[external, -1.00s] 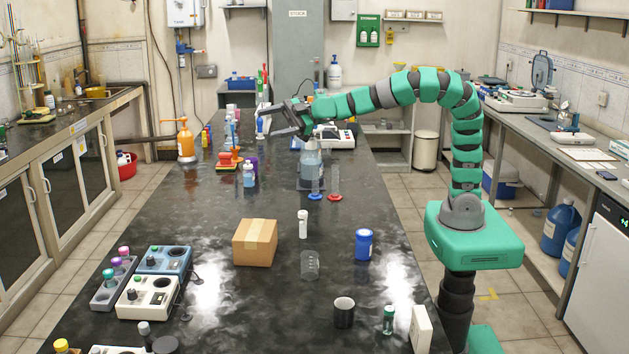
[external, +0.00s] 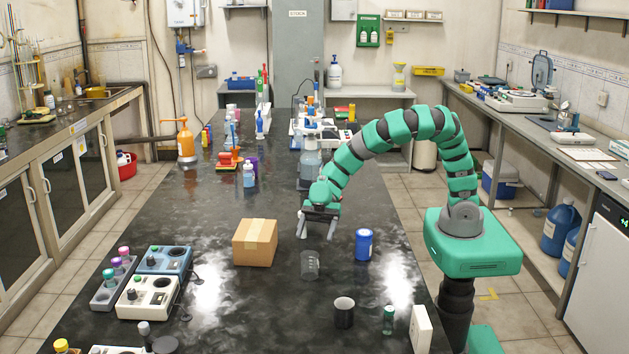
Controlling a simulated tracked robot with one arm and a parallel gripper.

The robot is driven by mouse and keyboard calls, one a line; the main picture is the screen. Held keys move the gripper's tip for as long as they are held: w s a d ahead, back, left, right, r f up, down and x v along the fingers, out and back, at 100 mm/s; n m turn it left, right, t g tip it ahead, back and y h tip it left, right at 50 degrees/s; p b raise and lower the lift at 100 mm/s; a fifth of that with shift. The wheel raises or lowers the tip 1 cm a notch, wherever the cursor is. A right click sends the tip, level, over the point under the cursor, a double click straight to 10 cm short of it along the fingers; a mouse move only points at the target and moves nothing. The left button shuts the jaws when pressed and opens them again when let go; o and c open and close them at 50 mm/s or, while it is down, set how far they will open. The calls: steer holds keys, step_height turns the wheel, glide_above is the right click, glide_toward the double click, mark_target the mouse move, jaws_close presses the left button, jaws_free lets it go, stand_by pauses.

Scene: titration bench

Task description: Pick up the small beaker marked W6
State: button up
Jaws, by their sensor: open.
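A small clear glass beaker (external: 310,265) stands upright on the dark bench, between a cardboard box and a blue jar. It is likely the one marked W6, but no marking is readable. My gripper (external: 317,232) is open, pointing down, above and just behind the beaker in the picture. Its two fingers are spread left and right, with nothing seen held between them. I cannot tell the exact height of the fingertips over the bench.
The cardboard box (external: 255,242) stands left of the beaker and the blue jar (external: 364,244) right of it. A dark mug (external: 344,312), a small green-capped vial (external: 388,320) and a white box (external: 420,329) stand nearer. Bench left of the mug is clear.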

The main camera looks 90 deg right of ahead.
mark_target(312, 253)
steer(key=x, duration=0.5)
steer(key=shift+f+b, duration=0.1)
steer(key=shift+b, duration=0.25)
steer(key=x, duration=0.1)
steer(key=b+x, duration=0.1)
steer(key=x, duration=0.2)
steer(key=shift+s+a+f, duration=0.15)
steer(key=shift+s+a, duration=0.1)
steer(key=shift+s, duration=0.1)
steer(key=shift+w+a+f, duration=0.1)
steer(key=shift+w+a, duration=0.05)
steer(key=shift+a, duration=0.2)
steer(key=c, duration=1.1)
